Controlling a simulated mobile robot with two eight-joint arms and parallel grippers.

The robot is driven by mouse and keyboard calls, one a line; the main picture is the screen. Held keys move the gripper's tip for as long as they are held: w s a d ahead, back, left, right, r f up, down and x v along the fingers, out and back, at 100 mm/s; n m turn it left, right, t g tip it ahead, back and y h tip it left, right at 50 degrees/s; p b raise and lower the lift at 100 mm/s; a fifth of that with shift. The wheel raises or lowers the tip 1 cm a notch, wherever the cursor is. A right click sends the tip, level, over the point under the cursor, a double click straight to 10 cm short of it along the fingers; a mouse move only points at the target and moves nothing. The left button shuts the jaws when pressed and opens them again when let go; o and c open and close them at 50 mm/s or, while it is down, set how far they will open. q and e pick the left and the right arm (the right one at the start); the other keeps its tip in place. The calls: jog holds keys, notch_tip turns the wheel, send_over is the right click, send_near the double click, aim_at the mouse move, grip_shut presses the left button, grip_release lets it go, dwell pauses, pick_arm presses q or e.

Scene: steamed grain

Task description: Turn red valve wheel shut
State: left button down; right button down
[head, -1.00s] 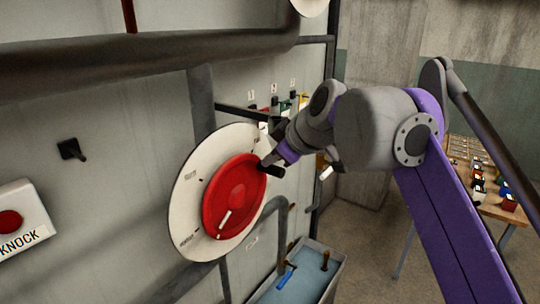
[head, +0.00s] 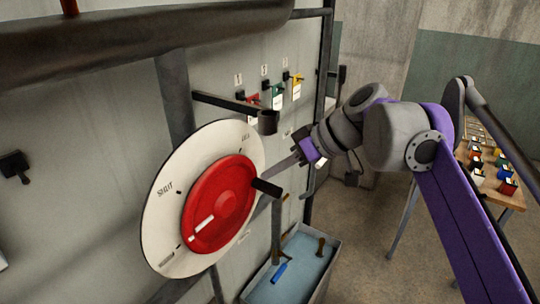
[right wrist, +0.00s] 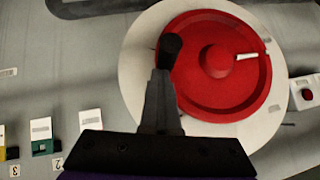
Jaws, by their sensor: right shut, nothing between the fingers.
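The red valve wheel (head: 232,185) sits on a round white dial plate (head: 165,215) on the wall. The dial reads SHUT at its upper left. The wheel's white mark (head: 203,224) lies at its lower left. A black handle knob (head: 267,187) sticks out from the wheel's right side. My right gripper (head: 272,167) is shut and empty, its fingers close beside the knob. In the right wrist view the fingers (right wrist: 160,85) reach up to the knob (right wrist: 170,45) over the wheel (right wrist: 215,90); contact is unclear. My left gripper is not in view.
A dark bracket (head: 230,102) juts out above the dial. Small coloured levers (head: 278,92) are on the wall behind. A blue-lined trough (head: 300,265) stands at lower right. A wooden table (head: 505,185) with small boxes is at far right. Bare floor lies between.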

jog(key=f, duration=0.1)
jog(key=f+m+g+y, duration=0.1)
jog(key=f+g+y, duration=0.1)
jog(key=shift+w+d+f+m, duration=0.15)
jog(key=shift+d+f+m, duration=0.15)
jog(key=shift+f, duration=0.1)
jog(key=f, duration=0.1)
jog(key=f+m+g+y+b, duration=0.1)
jog(key=f+g+y, duration=0.1)
jog(key=shift+s+a+m, duration=0.25)
jog(key=shift+m, duration=0.05)
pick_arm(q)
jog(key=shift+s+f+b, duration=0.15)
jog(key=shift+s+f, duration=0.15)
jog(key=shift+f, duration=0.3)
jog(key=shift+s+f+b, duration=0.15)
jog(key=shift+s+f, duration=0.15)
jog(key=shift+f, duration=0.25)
pick_arm(e)
jog(key=shift+s+a+f, duration=0.15)
jog(key=shift+s+f, duration=0.15)
jog(key=shift+f, duration=0.15)
